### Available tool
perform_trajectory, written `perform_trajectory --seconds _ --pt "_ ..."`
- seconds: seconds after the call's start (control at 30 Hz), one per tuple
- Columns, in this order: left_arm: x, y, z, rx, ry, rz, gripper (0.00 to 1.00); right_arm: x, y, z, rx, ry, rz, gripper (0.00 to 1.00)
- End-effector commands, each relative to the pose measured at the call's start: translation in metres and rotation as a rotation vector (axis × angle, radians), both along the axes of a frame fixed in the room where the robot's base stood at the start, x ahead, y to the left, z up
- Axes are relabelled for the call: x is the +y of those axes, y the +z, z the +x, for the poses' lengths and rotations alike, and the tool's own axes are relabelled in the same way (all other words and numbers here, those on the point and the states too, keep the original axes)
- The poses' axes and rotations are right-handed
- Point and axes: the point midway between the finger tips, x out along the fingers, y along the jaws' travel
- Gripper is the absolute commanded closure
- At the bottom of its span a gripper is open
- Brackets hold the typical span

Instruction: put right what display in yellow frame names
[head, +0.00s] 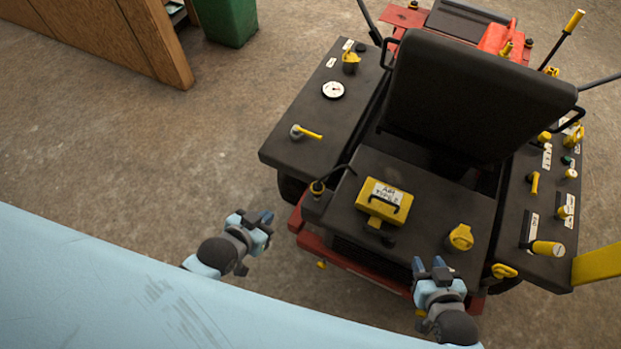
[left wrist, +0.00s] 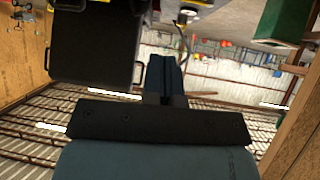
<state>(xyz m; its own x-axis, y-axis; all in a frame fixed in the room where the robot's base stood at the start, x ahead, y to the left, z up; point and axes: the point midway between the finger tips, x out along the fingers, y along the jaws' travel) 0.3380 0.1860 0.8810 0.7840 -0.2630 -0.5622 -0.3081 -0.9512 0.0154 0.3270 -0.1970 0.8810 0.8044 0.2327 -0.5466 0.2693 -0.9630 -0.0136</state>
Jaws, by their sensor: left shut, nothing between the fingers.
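A yellow-framed box with a white display face (head: 384,194) sits on the black deck behind the seat; its lettering is too small to read surely. A round yellow knob (head: 461,237) is on the same deck, to its right. The left panel (head: 285,147) carries a yellow-handled lever (head: 306,132), a white dial (head: 333,90) and a yellow knob (head: 350,58). The right panel (head: 548,178) has several yellow knobs and levers. My left gripper (head: 266,218) is shut and empty, left of the deck; its closed fingers show in the left wrist view (left wrist: 166,72). My right gripper (head: 429,264) is open and empty, below the round knob.
The machine's black seat (head: 475,95) rises ahead of the deck. A yellow bar (head: 598,264) stands at right. A wooden panel (head: 125,40) and green bin (head: 228,20) stand at upper left. Concrete floor between is clear.

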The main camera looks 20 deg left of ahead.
Motion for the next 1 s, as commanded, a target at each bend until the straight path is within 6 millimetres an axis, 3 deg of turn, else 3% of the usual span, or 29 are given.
perform_trajectory --seconds 0.2,0.43,0.57,0.7,1.0 --pt "-0.044 -0.013 0.073 0.049 -0.268 0.073 1.00 0.000 -0.031 0.000 0.007 0.000 0.003 0.62" --pt "-0.077 -0.011 0.133 0.140 -0.706 0.268 1.00 0.003 -0.061 0.000 0.013 0.000 0.009 0.62" --pt "-0.074 -0.005 0.156 0.203 -0.953 0.408 1.00 0.004 -0.076 0.000 0.011 0.001 0.013 0.62" --pt "-0.057 0.008 0.174 0.274 -1.173 0.538 1.00 0.006 -0.089 0.001 0.014 0.002 0.016 0.62" --pt "-0.031 0.029 0.187 0.362 -1.389 0.652 1.00 0.006 -0.099 0.001 0.016 0.002 0.018 0.62"
